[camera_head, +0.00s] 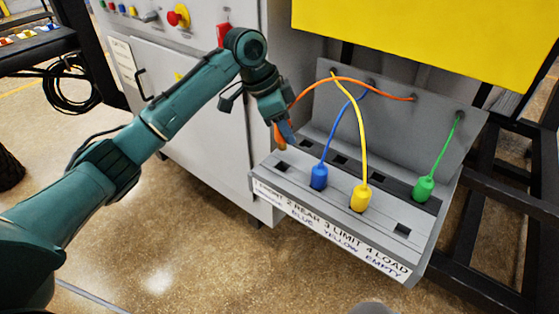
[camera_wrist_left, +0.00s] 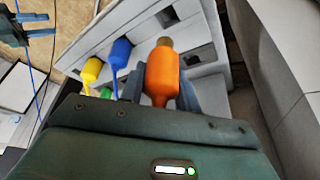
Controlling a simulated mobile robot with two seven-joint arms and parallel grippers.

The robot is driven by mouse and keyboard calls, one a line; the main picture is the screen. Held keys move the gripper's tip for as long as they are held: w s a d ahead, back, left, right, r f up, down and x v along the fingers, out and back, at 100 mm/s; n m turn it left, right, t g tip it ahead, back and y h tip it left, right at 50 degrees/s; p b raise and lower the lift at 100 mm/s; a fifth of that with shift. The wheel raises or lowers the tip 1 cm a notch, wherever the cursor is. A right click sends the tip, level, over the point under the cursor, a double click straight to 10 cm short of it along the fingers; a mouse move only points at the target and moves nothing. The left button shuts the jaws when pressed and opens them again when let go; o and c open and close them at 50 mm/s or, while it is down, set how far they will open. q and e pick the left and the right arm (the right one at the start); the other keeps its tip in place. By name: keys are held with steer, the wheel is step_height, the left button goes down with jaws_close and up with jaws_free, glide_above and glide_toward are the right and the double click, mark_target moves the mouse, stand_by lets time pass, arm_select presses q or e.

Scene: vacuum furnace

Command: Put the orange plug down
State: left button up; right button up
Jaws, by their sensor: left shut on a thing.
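My left gripper (camera_head: 286,135) is shut on the orange plug (camera_head: 279,138), above the left end of the grey socket panel (camera_head: 330,222). In the left wrist view the orange plug (camera_wrist_left: 162,75) sits between the fingers of the left gripper (camera_wrist_left: 164,92), its brownish tip pointing away toward the panel. An orange cable (camera_head: 350,80) runs from it to the back plate. The front-row socket below the plug (camera_head: 281,168) is empty. A teal part at the top left of the wrist view (camera_wrist_left: 25,30) may be my right gripper; its jaws are unclear.
The blue plug (camera_head: 319,177) and yellow plug (camera_head: 360,197) stand in the front row; the socket at its right end (camera_head: 403,229) is empty. The green plug (camera_head: 424,189) stands in the dark back row, which has several open sockets. Cables arch above the panel.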

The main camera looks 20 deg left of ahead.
mark_target(283, 149)
arm_select(q)
step_height(283, 149, down, 8)
steer(key=shift+r, duration=0.2)
stand_by(0.3)
steer(key=shift+f, duration=0.35)
steer(key=o, duration=1)
steer(key=shift+c, duration=0.2)
steer(key=shift+r, duration=0.1)
steer(key=shift+r, duration=0.15)
steer(key=v, duration=1.2)
steer(key=shift+r, duration=0.2)
